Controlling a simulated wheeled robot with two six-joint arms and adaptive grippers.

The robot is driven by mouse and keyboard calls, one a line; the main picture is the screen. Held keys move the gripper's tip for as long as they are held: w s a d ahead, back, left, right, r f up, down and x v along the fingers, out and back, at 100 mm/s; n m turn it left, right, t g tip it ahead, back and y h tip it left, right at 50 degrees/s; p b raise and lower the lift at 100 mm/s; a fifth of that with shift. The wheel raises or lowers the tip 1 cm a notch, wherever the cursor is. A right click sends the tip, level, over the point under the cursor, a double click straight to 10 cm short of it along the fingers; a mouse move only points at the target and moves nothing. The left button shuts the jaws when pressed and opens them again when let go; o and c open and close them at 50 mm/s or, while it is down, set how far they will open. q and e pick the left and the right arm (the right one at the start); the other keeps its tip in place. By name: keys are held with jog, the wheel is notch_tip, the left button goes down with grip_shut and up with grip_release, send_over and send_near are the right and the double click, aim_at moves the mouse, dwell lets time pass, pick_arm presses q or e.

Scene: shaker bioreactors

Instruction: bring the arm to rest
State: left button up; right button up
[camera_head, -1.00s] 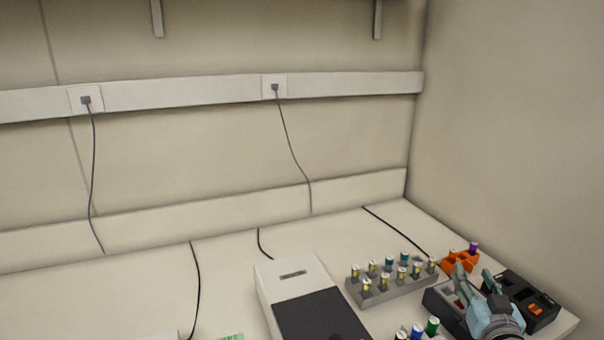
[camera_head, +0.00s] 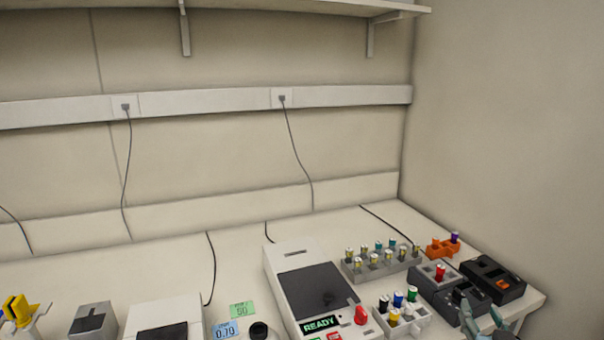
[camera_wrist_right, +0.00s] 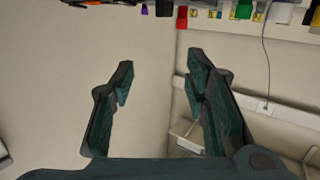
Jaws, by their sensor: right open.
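My right gripper (camera_head: 478,306) is at the lower right of the head view, in front of the dark block units at the bench's right end. In the right wrist view its two teal fingers (camera_wrist_right: 160,90) stand wide apart with nothing between them. The wall lies behind the fingers there, and bench objects show upside down along the top edge. Most of my right arm is cut off by the bottom of the head view. My left gripper does not show.
A grey rack (camera_head: 382,268) of capped vials, an orange rack (camera_head: 440,249), dark blocks (camera_head: 508,283) and a white rack (camera_head: 412,326) crowd the right end. A device reading READY (camera_head: 285,260) stands left of them. The right wall (camera_head: 500,150) is close.

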jog(key=s+a+f+n+g+y, duration=0.1)
jog(key=s+a+f+g, duration=0.5)
jog(key=s+f, duration=0.6)
jog(key=s+a+f+n+g+y, duration=0.25)
jog(key=s+a+f, duration=0.2)
jog(key=s, duration=0.45)
jog(key=s+a+f+n+g+y, duration=0.1)
jog(key=s+a+f+g, duration=0.4)
jog(key=s, duration=0.4)
notch_tip(320, 180, down, 18)
jog(key=s+d, duration=0.1)
jog(key=d, duration=0.1)
jog(key=s+f+g, duration=0.1)
jog(key=s+f, duration=1.1)
jog(key=s, duration=0.2)
jog(key=shift+d+f+m, duration=0.2)
jog(key=shift+f+m, duration=0.1)
jog(key=shift+m, duration=0.15)
